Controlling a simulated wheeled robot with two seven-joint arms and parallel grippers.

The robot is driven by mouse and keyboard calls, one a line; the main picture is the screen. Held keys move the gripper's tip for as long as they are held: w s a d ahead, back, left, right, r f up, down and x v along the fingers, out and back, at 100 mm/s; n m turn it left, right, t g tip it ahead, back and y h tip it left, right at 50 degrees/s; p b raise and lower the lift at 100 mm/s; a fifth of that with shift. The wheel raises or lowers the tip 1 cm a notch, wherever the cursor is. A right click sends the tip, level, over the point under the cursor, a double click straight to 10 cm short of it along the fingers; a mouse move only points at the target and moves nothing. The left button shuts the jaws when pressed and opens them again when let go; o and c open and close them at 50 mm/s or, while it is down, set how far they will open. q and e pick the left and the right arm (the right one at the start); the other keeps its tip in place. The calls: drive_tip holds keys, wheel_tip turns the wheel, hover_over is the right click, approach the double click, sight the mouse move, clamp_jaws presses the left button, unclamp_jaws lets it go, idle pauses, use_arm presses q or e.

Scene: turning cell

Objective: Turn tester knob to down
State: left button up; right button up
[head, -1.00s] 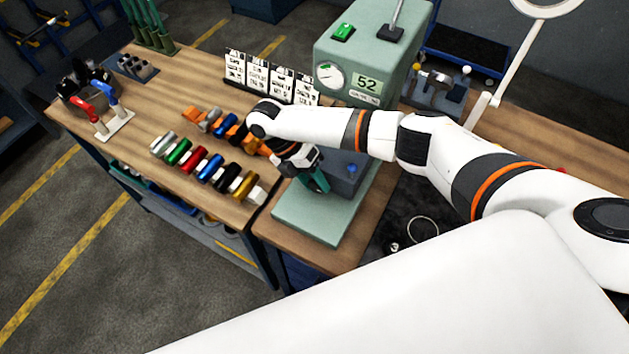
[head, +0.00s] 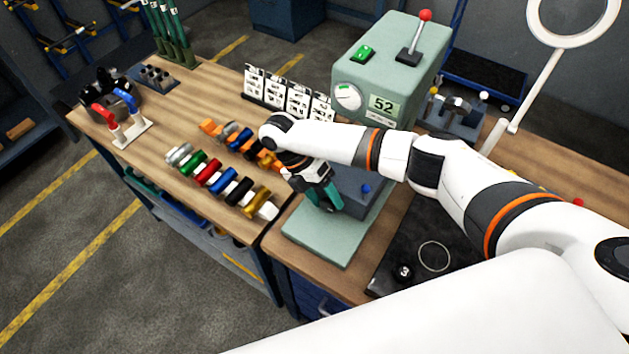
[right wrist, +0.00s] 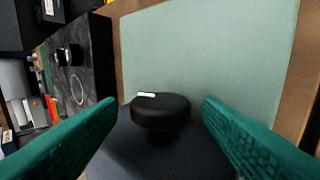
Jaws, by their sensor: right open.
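The tester is a pale green machine (head: 375,75) with a round dial, a display reading 52 and a green base plate (head: 335,240). A blue-grey block (head: 362,190) stands on the base. The black round knob (right wrist: 160,112) with a white mark shows in the right wrist view, above a dark blue-grey surface. The mark lies at the knob's far left edge. My right gripper (head: 325,198) is open, its teal fingers on either side of the knob with gaps visible. In the head view the gripper and arm hide the knob. My left gripper is out of view.
Coloured rings on holders (head: 215,180) lie left of my right gripper. White cards (head: 290,95) stand behind it. A red-tipped lever (head: 424,16) and green switch (head: 363,54) top the tester. A dark mat (head: 400,275) lies right of the base.

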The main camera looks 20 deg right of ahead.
drive_tip(key=v, duration=1.1)
drive_tip(key=shift+b, duration=0.4)
